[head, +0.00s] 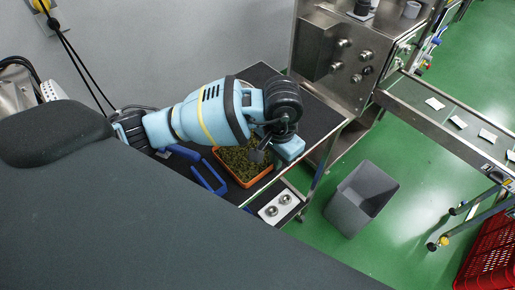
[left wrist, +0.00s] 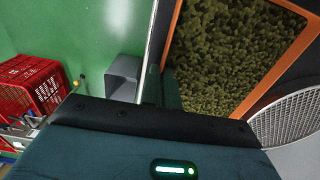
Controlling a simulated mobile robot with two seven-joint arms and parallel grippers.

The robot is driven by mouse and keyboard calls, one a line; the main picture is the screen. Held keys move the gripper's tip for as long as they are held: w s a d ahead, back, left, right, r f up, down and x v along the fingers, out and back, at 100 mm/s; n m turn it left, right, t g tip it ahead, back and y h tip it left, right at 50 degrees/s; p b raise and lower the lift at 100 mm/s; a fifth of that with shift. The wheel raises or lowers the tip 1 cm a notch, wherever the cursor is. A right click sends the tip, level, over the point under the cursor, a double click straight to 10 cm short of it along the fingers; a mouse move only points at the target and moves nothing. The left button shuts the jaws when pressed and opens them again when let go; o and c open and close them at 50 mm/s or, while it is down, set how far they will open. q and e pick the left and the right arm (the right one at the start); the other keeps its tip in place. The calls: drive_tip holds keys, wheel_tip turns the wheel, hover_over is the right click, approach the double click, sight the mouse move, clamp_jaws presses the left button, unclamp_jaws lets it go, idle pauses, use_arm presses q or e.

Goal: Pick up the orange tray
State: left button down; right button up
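The orange tray (head: 262,178) lies on the dark top of a metal table and is filled with green-brown tea leaves. My left arm reaches over it from the left and hides its far right part. My left gripper (head: 268,148) hangs over the tray's far right side; its fingers are too dark and small to tell open from shut, or touching from apart. In the left wrist view the tray's orange rim (left wrist: 282,66) and tea fill the upper right, beyond the dark gripper body. My right gripper is in neither view.
Blue-handled items (head: 207,179) lie left of the tray. A white plate with two round metal parts (head: 278,208) is at the table's near right. A grey bin (head: 360,195) stands on the green floor. A steel machine (head: 335,60), a conveyor (head: 450,115) and red crates (head: 492,250) are further right.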

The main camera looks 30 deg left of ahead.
use_arm(q)
drive_tip(key=shift+r, duration=0.1)
wheel_tip(320, 180, up, 10)
idle(0.6)
